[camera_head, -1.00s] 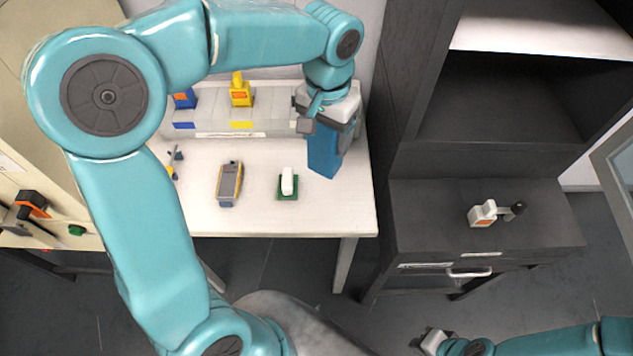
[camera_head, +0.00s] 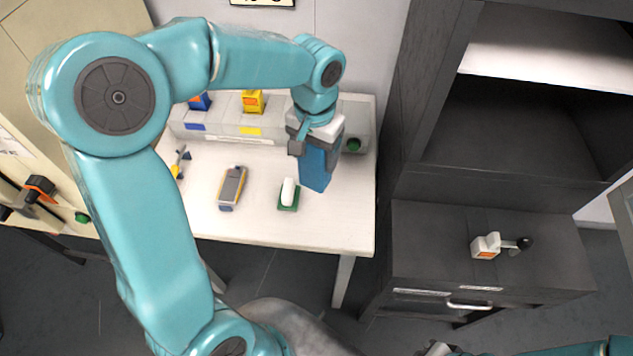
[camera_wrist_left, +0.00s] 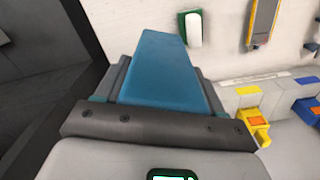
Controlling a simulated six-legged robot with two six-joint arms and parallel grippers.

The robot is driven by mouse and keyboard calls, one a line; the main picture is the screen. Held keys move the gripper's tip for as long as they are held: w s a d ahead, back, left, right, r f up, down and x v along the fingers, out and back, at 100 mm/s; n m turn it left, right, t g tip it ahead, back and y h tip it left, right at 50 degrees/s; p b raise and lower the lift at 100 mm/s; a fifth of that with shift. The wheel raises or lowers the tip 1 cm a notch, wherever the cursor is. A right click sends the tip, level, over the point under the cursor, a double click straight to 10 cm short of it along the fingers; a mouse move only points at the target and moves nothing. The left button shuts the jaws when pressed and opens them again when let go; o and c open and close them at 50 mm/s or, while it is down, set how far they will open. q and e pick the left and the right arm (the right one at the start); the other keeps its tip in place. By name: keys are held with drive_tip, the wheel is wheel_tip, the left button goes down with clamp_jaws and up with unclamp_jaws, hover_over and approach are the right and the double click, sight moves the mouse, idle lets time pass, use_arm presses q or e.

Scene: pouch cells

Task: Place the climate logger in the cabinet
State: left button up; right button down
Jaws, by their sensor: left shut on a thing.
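My left gripper (camera_head: 315,150) is shut on a blue block-shaped item (camera_head: 318,168), held at the right part of the white table. The same blue item fills the middle of the left wrist view (camera_wrist_left: 168,68), between the fingers. I cannot tell from its looks whether it is the climate logger. The dark grey cabinet (camera_head: 425,100) stands to the right, with an open compartment and a pale shelf above it. My right gripper (camera_head: 437,349) is only partly in view at the bottom edge, its fingers unclear.
On the white table (camera_head: 255,220) are a white item on a green base (camera_head: 289,194), a grey-yellow handheld device (camera_head: 231,187) and a bench strip with blue and yellow items. A white-orange item with a black knob (camera_head: 487,246) sits on the cabinet's lower top, above a drawer handle (camera_head: 468,305).

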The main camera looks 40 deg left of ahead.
sight(315, 182)
use_arm(q)
drive_tip(key=f, duration=0.5)
drive_tip(key=shift+s, duration=0.2)
drive_tip(key=shift+w+f, duration=0.15)
drive_tip(key=shift+f, duration=2.25)
drive_tip(key=shift+f+b, duration=0.2)
drive_tip(key=shift+b, duration=0.1)
drive_tip(key=o, duration=1.1)
drive_tip(key=shift+o, duration=0.2)
drive_tip(key=shift+r, duration=0.15)
